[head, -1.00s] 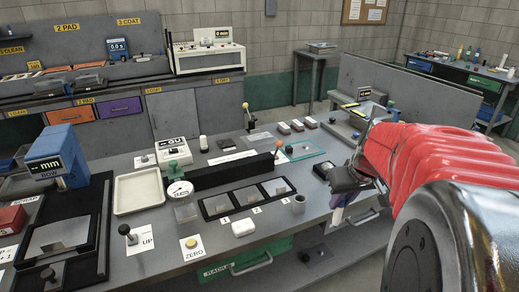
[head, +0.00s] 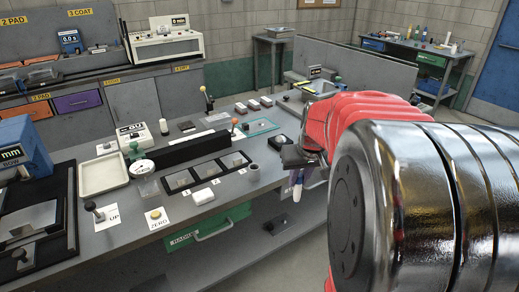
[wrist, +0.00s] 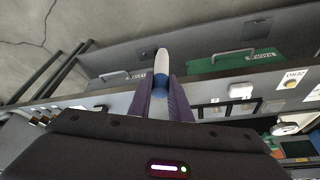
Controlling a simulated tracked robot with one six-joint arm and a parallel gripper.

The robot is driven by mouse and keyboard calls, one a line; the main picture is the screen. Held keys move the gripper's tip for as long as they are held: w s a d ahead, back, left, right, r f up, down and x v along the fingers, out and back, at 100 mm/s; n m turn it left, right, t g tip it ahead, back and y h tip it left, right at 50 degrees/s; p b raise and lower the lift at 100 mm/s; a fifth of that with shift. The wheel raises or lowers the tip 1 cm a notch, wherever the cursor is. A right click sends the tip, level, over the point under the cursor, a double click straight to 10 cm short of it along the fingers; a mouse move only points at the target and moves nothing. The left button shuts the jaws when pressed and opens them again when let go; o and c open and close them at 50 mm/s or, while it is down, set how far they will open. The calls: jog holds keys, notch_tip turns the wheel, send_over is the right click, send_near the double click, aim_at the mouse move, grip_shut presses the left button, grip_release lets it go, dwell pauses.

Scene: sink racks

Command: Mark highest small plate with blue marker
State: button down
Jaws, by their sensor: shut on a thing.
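My gripper (head: 296,163) is shut on a white marker with a blue band (wrist: 161,75). In the wrist view the marker lies between the two purple-grey fingers and sticks out past them. In the head view the marker (head: 297,186) hangs below the jaws, just off the bench's right front edge. Three small grey plates, the left (head: 181,180), middle (head: 207,170) and right (head: 234,160), sit in a black three-part frame on the bench, left of my gripper. I cannot tell which is highest. The marker is apart from them.
A dial gauge (head: 142,167) stands left of the frame. A white block (head: 203,197) and a grey cup (head: 254,172) stand in front of it. A long black block (head: 190,150) lies behind it. A cream tray (head: 103,174) is at left. The front edge by the ZERO button (head: 156,214) is fairly clear.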

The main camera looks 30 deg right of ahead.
jog(key=w+a+f+n, duration=0.1)
jog(key=w+a+f, duration=0.3)
jog(key=a, duration=0.5)
jog(key=w+a+f+n+y, duration=0.1)
jog(key=w+a+f, duration=0.3)
jog(key=a, duration=0.5)
jog(key=w+a+f+n, duration=0.2)
jog(key=w+a+f, duration=0.2)
jog(key=a, duration=0.5)
jog(key=shift+w+f+y, duration=0.3)
jog(key=shift+f, duration=0.35)
jog(key=shift+a, duration=0.1)
